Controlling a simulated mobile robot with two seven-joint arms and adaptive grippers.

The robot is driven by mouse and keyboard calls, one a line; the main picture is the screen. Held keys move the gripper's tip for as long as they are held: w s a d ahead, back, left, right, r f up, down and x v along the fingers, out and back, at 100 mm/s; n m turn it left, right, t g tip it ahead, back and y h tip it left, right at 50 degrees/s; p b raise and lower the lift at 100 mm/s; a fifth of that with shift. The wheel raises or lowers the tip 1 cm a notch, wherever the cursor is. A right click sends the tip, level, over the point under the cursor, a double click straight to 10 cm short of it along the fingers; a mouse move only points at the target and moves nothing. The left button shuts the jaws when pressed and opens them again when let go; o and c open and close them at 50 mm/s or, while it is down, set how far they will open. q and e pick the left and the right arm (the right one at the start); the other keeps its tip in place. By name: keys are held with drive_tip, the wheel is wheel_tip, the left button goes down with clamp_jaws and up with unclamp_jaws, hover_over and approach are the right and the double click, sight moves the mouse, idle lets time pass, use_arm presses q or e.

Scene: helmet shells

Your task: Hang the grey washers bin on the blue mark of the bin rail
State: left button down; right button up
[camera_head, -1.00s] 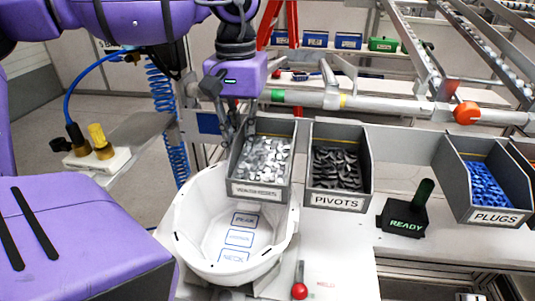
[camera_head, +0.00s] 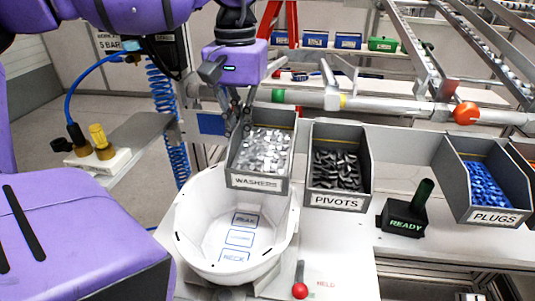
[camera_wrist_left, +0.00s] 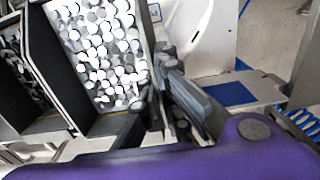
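The grey washers bin (camera_head: 258,183), full of pale round washers, is at the centre of the head view, left of the pivots bin. My left gripper (camera_head: 237,121) is at its back left corner, shut on the side wall. In the left wrist view the fingers (camera_wrist_left: 158,105) straddle the wall of the washers bin (camera_wrist_left: 145,30). The bin appears raised slightly, its front above the white helmet shell's rim. The bin rail (camera_head: 310,99) runs behind, with green and yellow bands and an orange knob. A blue patch (camera_head: 211,123) shows left of the bin; whether it belongs to the rail is unclear. My right gripper is out of view.
The pivots bin (camera_head: 337,202) stands close on the right. The white helmet shell (camera_head: 185,240) is in front and below. A READY stamp-like block (camera_head: 404,219) and the plugs bin (camera_head: 494,216) are farther right. A red-knobbed lever (camera_head: 299,290) stands at the front.

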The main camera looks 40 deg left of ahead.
sight(226, 164)
use_arm(q)
drive_tip(key=shift+r, duration=0.45)
drive_tip(key=shift+s, duration=0.1)
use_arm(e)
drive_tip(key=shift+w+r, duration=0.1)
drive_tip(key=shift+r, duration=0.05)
use_arm(q)
drive_tip(key=shift+s+d, duration=0.25)
drive_tip(key=shift+s, duration=0.15)
drive_tip(key=shift+s+d+p, duration=0.45)
drive_tip(key=shift+s+d, duration=0.25)
drive_tip(key=shift+s, duration=0.6)
drive_tip(key=shift+s+d+p, duration=0.4)
drive_tip(key=shift+s+d, duration=0.35)
drive_tip(key=shift+s, duration=0.55)
drive_tip(key=shift+s+d+p, duration=0.45)
drive_tip(key=shift+s+d, duration=0.25)
drive_tip(key=shift+s, duration=0.6)
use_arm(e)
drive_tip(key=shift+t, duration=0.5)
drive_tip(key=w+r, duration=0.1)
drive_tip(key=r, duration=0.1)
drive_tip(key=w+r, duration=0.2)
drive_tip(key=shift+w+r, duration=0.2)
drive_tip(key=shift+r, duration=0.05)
